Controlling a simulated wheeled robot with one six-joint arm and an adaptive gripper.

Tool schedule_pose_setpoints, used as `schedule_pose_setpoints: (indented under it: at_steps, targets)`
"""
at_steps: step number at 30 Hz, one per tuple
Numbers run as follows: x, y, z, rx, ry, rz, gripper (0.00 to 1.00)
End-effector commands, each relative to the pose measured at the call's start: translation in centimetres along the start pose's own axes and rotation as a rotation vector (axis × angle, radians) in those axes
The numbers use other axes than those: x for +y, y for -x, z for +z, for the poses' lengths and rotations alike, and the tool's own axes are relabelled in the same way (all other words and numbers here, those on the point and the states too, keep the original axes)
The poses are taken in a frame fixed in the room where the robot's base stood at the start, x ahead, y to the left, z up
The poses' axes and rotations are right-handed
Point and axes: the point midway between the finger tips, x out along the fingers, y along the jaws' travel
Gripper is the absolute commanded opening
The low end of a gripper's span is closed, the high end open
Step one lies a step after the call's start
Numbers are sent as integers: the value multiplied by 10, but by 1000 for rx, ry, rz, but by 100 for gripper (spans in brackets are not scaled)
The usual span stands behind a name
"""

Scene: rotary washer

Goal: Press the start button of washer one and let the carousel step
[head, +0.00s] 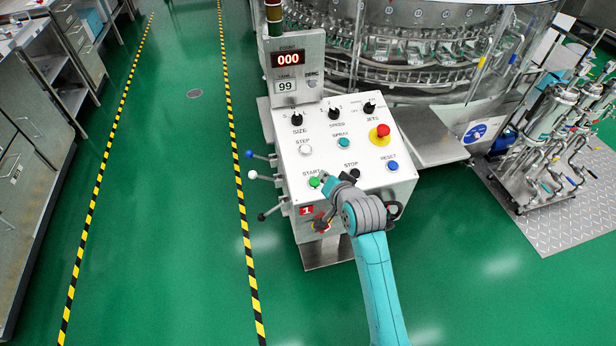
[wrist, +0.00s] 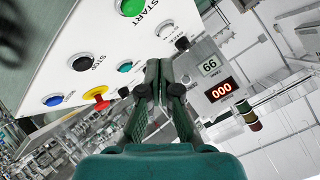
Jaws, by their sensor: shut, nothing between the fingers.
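The white control panel (head: 330,155) of the washer faces up, with a red "1" plate (head: 307,210) on its front. The green START button (head: 314,182) is at its lower left; it also shows at the top of the wrist view (wrist: 132,7). My gripper (head: 323,177) is over the panel just right of the START button. Its fingers are together and empty in the wrist view (wrist: 159,66). I cannot tell whether the tips touch anything. The counter display (head: 288,59) reads 000, with 99 below it. The carousel (head: 430,50) stands behind the panel.
The black STOP button (head: 355,174), blue RESET button (head: 393,166) and red emergency stop (head: 382,130) are nearby. Levers (head: 258,175) stick out on the panel's left. A pump cart (head: 555,145) stands at right. The green floor at left is clear.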

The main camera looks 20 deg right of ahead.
Motion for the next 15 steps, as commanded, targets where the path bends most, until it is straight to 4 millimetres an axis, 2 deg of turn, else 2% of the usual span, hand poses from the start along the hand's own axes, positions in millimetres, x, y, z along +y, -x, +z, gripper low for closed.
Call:
schedule_pose_setpoints:
  at_steps: [1,6,15]
  targets:
    - [-6,-4,-9,-1,-7,-1,0]
    - [-16,-10,-21,-11,-27,2,0]
    - [-18,-11,-24,-14,-31,3,0]
